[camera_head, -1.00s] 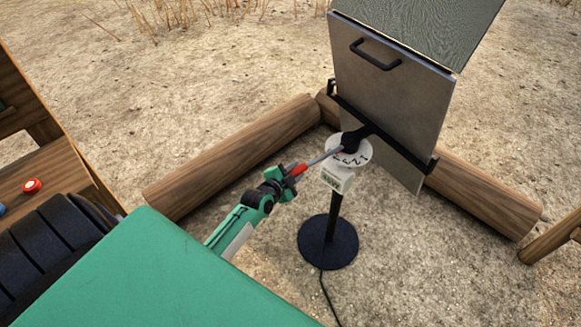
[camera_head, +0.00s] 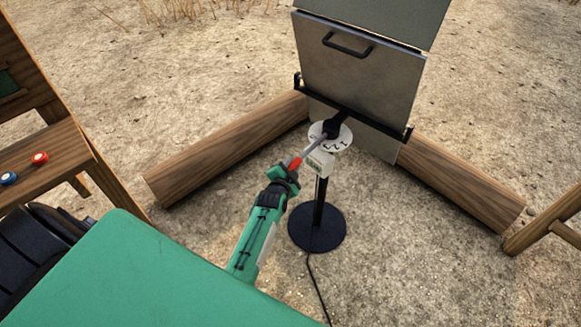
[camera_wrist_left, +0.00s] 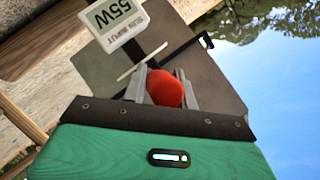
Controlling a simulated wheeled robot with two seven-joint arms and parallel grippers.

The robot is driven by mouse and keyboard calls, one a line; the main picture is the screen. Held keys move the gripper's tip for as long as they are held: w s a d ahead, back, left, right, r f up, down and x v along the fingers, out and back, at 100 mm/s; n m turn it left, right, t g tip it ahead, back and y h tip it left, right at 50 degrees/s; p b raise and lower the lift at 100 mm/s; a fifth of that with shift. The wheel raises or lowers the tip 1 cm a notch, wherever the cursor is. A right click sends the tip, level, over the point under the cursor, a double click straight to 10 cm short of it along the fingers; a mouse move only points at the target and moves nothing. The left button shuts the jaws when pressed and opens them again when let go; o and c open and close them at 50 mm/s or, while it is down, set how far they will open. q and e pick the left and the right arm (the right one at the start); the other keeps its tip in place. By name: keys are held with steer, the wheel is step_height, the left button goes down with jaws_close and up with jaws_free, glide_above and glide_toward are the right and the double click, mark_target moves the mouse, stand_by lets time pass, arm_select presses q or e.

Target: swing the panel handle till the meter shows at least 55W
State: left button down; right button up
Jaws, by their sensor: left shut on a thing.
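The grey panel (camera_head: 355,85) stands tilted on a black stand (camera_head: 317,205) with a white numbered dial (camera_head: 340,138). A thin rod handle (camera_head: 312,146) with a red grip (camera_head: 296,161) sticks out from the dial toward me. My left gripper (camera_head: 290,168) is shut on the red grip. The left wrist view shows the red grip (camera_wrist_left: 165,89) between the jaws. The white meter (camera_head: 320,163) hangs just below the dial. In the left wrist view the meter (camera_wrist_left: 112,18) appears upside down and reads 55W. My right gripper is not in view.
Wooden logs (camera_head: 225,150) lie on the sandy ground around the stand. A wooden bench with a red button (camera_head: 39,158) and a blue button (camera_head: 8,179) is at the left. A black cable (camera_head: 316,285) runs from the stand's base toward me.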

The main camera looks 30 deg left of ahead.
arm_select(q)
steer(key=c, duration=1.1)
jaws_free()
steer(key=shift+a, duration=0.1)
steer(key=v, duration=1.3)
steer(key=shift+s+b, duration=0.4)
steer(key=shift+b, duration=0.05)
steer(key=shift+c, duration=0.3)
